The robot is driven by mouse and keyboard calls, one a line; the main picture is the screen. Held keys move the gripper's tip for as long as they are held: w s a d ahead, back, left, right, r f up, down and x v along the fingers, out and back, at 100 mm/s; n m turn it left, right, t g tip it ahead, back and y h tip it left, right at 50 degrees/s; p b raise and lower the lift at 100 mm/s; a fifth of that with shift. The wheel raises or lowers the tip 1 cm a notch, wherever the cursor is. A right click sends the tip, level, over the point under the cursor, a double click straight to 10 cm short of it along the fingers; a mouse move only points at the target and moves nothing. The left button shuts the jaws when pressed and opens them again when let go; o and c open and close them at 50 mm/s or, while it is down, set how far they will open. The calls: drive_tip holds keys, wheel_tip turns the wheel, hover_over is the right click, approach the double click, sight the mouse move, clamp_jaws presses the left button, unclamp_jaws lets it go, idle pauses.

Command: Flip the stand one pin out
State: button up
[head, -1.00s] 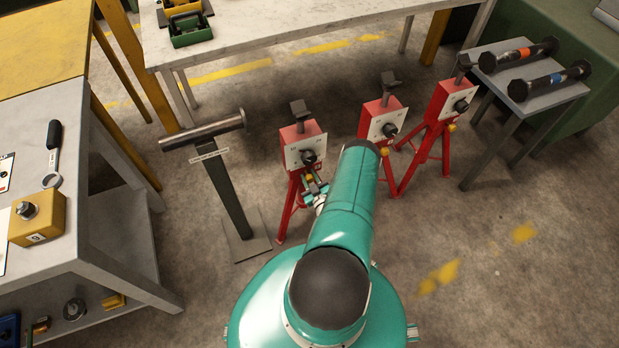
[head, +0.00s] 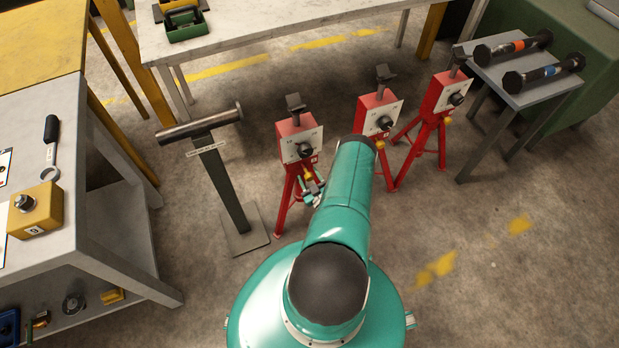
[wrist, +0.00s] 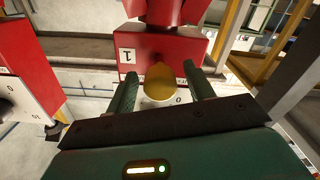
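Stand one is the leftmost red stand (head: 290,128) in the head view, with a white dial panel and black knob. In the wrist view its red block (wrist: 188,50) carries a "1" label (wrist: 128,56). Its yellow pin knob (wrist: 160,82) sticks out below the block, toward my gripper. My gripper (wrist: 160,92) is open, with one teal finger on each side of the yellow knob. Gaps show between the knob and both fingers. In the head view my gripper (head: 312,190) is just below the pin, partly hidden by my arm.
Two more red stands (head: 378,118) (head: 447,95) are to the right. A grey post stand (head: 222,180) bearing a metal spool (head: 200,127) is at left. A small table (head: 530,92) holds two dark spools. A grey workbench (head: 95,190) fills the left side.

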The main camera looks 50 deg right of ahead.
drive_tip(key=v, duration=1.3)
drive_tip(key=shift+s+a, duration=0.15)
drive_tip(key=shift+s, duration=0.2)
drive_tip(key=shift+s+a, duration=0.1)
